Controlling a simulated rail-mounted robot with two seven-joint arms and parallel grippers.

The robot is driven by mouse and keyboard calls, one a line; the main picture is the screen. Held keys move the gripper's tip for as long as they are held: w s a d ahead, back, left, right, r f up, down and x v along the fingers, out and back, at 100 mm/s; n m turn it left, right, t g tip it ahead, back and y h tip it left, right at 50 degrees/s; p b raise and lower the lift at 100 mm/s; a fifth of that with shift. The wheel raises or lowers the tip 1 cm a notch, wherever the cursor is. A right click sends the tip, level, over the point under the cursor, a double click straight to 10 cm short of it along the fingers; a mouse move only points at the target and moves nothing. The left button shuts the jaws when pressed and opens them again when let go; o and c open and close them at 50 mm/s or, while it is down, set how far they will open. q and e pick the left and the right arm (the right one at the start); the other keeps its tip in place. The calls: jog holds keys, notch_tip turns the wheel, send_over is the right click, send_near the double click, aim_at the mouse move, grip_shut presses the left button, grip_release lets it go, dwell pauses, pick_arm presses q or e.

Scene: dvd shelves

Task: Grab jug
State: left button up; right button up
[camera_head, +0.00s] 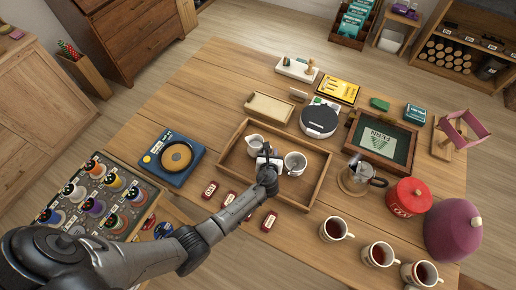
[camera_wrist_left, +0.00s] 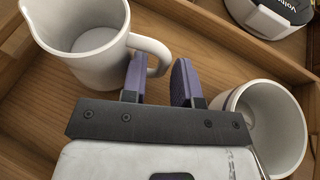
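The white jug (camera_head: 254,144) stands upright in the wooden tray (camera_head: 225,158), left of a white mug (camera_head: 295,163). In the left wrist view the jug (camera_wrist_left: 90,60) is at the upper left, its handle (camera_wrist_left: 152,48) pointing right. My left gripper (camera_head: 268,160) is over the tray between jug and mug. In the left wrist view its purple fingers (camera_wrist_left: 160,82) are apart. The left finger overlaps the handle's opening and the right finger is beyond the handle's outer side; I cannot tell whether they touch it. The mug (camera_wrist_left: 265,120) is close to the right. My right gripper is not in view.
The tray's walls surround the jug and mug. A round black-topped device (camera_head: 319,120) stands behind. A glass pot (camera_head: 354,179), a red canister (camera_head: 408,198) and several filled mugs (camera_head: 378,254) are to the right. Small red packets (camera_head: 228,199) lie in front of the tray.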

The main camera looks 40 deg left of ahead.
pick_arm(q)
grip_shut()
dwell(0.3)
jog(key=shift+r, duration=0.1)
dwell(0.4)
jog(key=shift+r+p, duration=0.55)
jog(key=shift+r, duration=0.85)
jog(key=s+d+r, duration=0.1)
jog(key=d+r, duration=0.7)
jog(key=d, duration=0.3)
jog(key=shift+s+d, duration=0.15)
jog(key=shift+s, duration=0.05)
jog(key=shift+d+r, duration=0.1)
dwell(0.7)
